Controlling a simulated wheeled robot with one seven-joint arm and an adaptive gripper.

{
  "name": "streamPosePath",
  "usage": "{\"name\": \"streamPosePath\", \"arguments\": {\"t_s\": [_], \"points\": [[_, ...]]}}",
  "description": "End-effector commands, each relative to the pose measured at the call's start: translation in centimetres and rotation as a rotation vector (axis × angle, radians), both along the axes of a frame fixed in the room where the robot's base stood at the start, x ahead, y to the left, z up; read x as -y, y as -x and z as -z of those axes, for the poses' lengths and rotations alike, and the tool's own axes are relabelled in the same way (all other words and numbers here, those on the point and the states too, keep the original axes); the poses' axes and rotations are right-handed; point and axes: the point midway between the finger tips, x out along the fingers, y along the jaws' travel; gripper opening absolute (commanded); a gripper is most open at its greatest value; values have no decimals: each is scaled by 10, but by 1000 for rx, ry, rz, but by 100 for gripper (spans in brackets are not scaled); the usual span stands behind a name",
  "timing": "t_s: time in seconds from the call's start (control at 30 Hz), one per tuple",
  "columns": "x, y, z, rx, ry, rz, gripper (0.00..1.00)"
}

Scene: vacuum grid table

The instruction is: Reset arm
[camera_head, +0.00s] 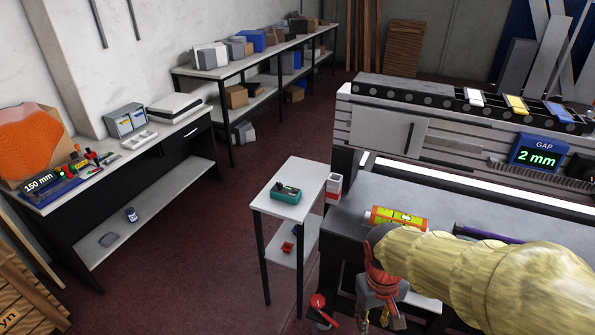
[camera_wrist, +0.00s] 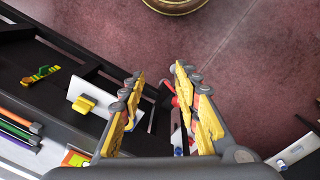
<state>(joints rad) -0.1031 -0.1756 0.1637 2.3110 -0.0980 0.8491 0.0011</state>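In the wrist view my gripper (camera_wrist: 158,78) is open. Its two grey fingers with worn yellow pads stand apart, and nothing is seen clamped between them. A red and black item (camera_wrist: 170,95) shows in the gap, seemingly beyond the fingers; its exact distance cannot be told. In the head view my arm, in a pale yellow sleeve, reaches in from the right over the front edge of the grey worktable (camera_head: 350,208). The fingers cannot be made out clearly there. An orange and yellow cylinder (camera_head: 397,218) lies on the worktable just behind the sleeve.
A small white side table (camera_head: 302,178) with a teal tray (camera_head: 285,193) stands left of the worktable. A red item (camera_head: 318,301) is low near its foot. A purple tube (camera_head: 485,234) lies behind my arm. The red floor (camera_head: 200,290) to the left is clear.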

Motion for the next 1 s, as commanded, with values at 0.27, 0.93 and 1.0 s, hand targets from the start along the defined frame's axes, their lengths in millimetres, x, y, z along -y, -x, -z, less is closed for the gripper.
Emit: {"name": "streamPosePath", "arguments": {"t_s": [0.27, 0.93, 1.0], "points": [[1, 44, -76, 189, -80, 89, 32], [15, 69, -163, 494, -113, 146, 32], [15, 69, -162, 493, -113, 146, 32]]}}
